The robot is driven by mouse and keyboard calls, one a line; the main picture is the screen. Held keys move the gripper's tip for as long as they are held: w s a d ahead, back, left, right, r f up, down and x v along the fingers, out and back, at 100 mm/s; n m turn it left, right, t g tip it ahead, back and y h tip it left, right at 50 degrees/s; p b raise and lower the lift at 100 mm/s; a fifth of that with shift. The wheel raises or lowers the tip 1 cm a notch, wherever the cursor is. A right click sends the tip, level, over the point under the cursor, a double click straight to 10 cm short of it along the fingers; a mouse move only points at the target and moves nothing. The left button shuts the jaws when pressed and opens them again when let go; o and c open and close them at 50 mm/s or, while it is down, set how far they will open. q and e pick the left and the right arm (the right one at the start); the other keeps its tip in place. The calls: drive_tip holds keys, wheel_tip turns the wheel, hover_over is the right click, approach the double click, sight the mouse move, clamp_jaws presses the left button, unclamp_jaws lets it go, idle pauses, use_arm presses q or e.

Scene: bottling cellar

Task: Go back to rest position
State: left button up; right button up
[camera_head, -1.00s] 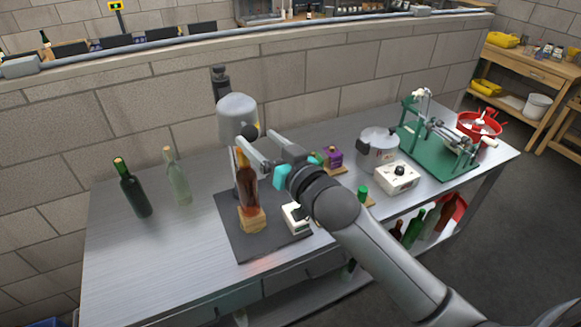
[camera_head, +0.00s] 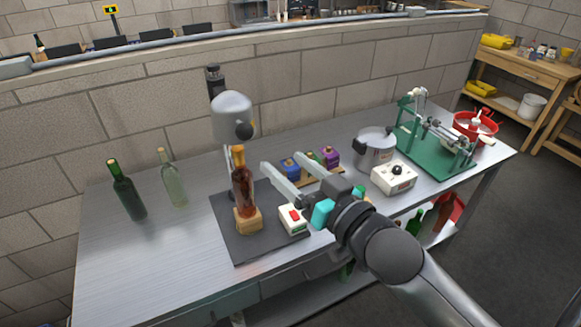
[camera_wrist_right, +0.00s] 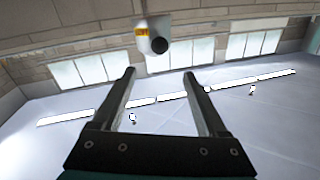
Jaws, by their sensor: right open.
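My right gripper (camera_head: 282,163) is open and empty above the table, right of the brown bottle (camera_head: 243,192). In the right wrist view its two fingers (camera_wrist_right: 162,72) are apart with nothing between them. The brown bottle stands upright on a small wooden block (camera_head: 248,220), under the grey domed head (camera_head: 234,117) of a bench machine. The bottle and the gripper are apart. My left gripper is not in view.
A dark green bottle (camera_head: 128,192) and a clear bottle (camera_head: 173,180) stand at the table's left. A white box with a red button (camera_head: 293,218), a steel pot (camera_head: 376,148), a white knobbed box (camera_head: 394,178) and a green-based machine (camera_head: 437,150) stand to the right.

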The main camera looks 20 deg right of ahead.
idle(0.3)
drive_tip(key=s+d+f+g+h+b, duration=0.1)
drive_tip(key=d+f+g+b, duration=0.15)
drive_tip(key=f, duration=1.15)
drive_tip(key=s+d+f+g+h+b, duration=0.15)
drive_tip(key=f+b, duration=0.25)
drive_tip(key=f, duration=1.1)
drive_tip(key=s+d+f+g+h+b, duration=0.1)
drive_tip(key=s+d+f+g+b, duration=0.15)
drive_tip(key=f, duration=1.15)
drive_tip(key=s+a+f+n+g+b, duration=0.15)
drive_tip(key=s+f+g+b, duration=0.25)
drive_tip(key=s+f, duration=0.85)
drive_tip(key=s+a+f+m+g+b, duration=0.1)
drive_tip(key=s+a+f+g+b, duration=0.2)
drive_tip(key=s+f, duration=0.9)
drive_tip(key=s+a+f+n+g+b, duration=0.1)
drive_tip(key=s+f+g+b, duration=0.1)
drive_tip(key=s+f, duration=0.5)
drive_tip(key=shift+s+f+n+g, duration=0.35)
drive_tip(key=shift+f+g, duration=0.2)
drive_tip(key=shift+f, duration=0.2)
drive_tip(key=shift+h, duration=0.25)
